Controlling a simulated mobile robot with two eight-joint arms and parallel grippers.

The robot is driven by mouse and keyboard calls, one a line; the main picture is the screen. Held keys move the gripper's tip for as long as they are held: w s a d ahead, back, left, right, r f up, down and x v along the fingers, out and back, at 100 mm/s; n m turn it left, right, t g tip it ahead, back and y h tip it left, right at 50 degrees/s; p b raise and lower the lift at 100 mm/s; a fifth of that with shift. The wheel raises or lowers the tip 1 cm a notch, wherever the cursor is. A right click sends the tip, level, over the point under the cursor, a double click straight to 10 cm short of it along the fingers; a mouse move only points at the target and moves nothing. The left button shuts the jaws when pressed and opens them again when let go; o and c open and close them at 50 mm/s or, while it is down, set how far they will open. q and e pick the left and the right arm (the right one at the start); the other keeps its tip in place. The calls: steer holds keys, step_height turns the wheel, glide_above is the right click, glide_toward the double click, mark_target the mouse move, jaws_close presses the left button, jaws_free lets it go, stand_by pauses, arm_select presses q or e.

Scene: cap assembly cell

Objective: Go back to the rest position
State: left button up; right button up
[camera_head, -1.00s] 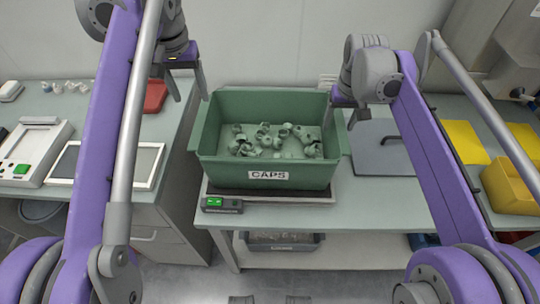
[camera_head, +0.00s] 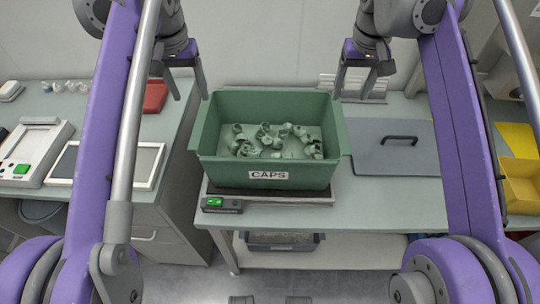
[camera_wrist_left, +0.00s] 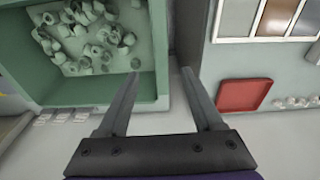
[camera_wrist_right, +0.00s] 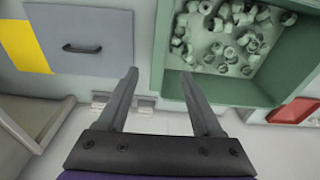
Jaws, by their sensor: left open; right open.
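My left gripper (camera_head: 188,92) is open and empty, raised near the back left corner of the green caps bin (camera_head: 262,174). My right gripper (camera_head: 362,92) is open and empty, raised beyond the bin's back right corner. In the left wrist view, both left fingers (camera_wrist_left: 160,82) are spread with nothing between them. In the right wrist view, the right fingers (camera_wrist_right: 160,82) are spread and empty too. Several pale green caps (camera_head: 265,138) lie loose in the bin; they also show in the left wrist view (camera_wrist_left: 85,40).
The bin stands on a scale with a green display (camera_head: 215,201). A grey lidded panel with a black handle (camera_head: 392,160) lies to its right, with a yellow bin (camera_head: 520,185) beyond. A red tray (camera_head: 156,96) and a white-framed tray (camera_head: 135,165) are on the left bench.

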arm_select(q)
steer(key=shift+s, duration=0.1)
arm_select(e)
steer(key=shift+s, duration=0.1)
stand_by(0.3)
